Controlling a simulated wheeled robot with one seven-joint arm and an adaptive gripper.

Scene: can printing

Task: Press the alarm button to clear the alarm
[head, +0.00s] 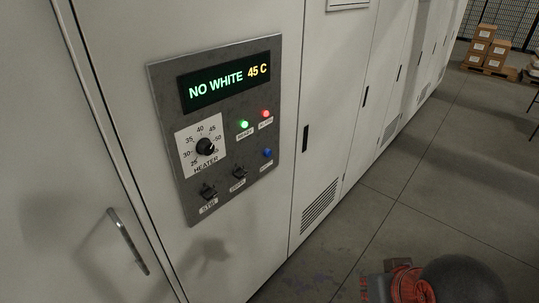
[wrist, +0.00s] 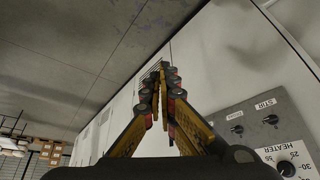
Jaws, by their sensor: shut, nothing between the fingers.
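The grey control panel (head: 213,130) is on a pale cabinet in the head view. Its display (head: 229,83) reads "NO WHITE 45 C". A green lit light (head: 244,124) and a red lit light (head: 266,113) sit below it, with a small blue button (head: 267,153) lower right. Their labels are too small to read, so I cannot tell which is the alarm button. In the wrist view my gripper (wrist: 163,68) is shut and empty, its fingertips together, apart from the panel (wrist: 245,115), which shows partly at lower right.
The panel also has a heater dial (head: 205,147) and two dark switches, left (head: 208,191) and right (head: 239,172). A door handle (head: 128,241) sticks out at lower left. Cardboard boxes (head: 481,47) stand far off on a pallet. The grey floor (head: 400,180) is clear.

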